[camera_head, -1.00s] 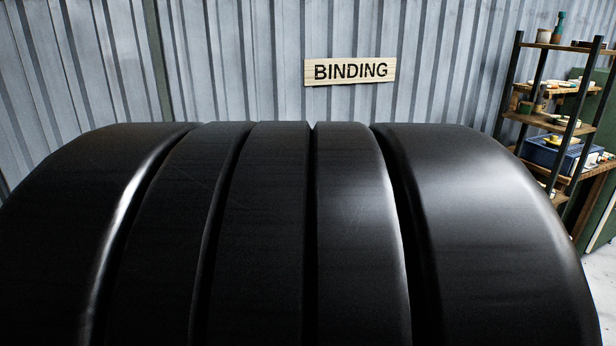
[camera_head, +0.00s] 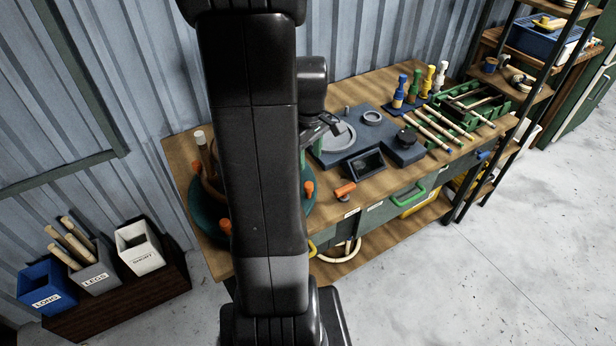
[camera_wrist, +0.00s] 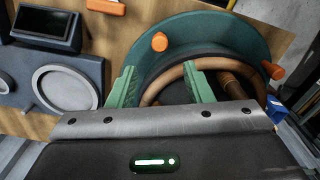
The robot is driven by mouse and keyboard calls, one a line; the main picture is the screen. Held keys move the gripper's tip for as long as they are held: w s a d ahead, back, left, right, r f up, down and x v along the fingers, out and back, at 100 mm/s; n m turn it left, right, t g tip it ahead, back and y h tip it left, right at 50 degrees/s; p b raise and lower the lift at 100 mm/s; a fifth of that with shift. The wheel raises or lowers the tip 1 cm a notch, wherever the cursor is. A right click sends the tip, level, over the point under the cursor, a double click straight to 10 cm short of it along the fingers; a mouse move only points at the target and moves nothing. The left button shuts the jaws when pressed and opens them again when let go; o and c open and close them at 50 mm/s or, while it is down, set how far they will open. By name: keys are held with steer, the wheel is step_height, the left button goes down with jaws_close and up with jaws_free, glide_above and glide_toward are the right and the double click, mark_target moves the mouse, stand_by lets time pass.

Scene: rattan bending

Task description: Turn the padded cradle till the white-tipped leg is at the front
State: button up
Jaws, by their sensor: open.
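The padded cradle is a round teal turntable with orange pegs; in the head view its rim (camera_head: 207,222) shows at the bench's left end, either side of my arm. The white-tipped leg (camera_head: 201,148) stands upright at its back left. My arm hides the cradle's middle. In the wrist view the teal cradle (camera_wrist: 235,32) carries a curved brown rattan frame (camera_wrist: 178,76) and orange pegs (camera_wrist: 160,41). My gripper (camera_wrist: 163,88) is open, its two green fingers apart over the cradle's near part. I cannot tell whether they touch anything. The white tip is not visible there.
The wooden bench (camera_head: 180,150) also holds a grey fixture plate (camera_head: 400,150), a dark screen (camera_head: 364,165), an orange handle (camera_head: 344,190) and a green rack (camera_head: 470,105). Labelled bins (camera_head: 95,270) stand at left. A shelf (camera_head: 530,75) stands at right. The floor (camera_head: 480,270) in front is clear.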

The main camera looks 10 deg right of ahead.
step_height(320, 180, down, 10)
steer(key=shift+p, duration=0.3)
steer(key=shift+c, duration=0.3)
jaws_close()
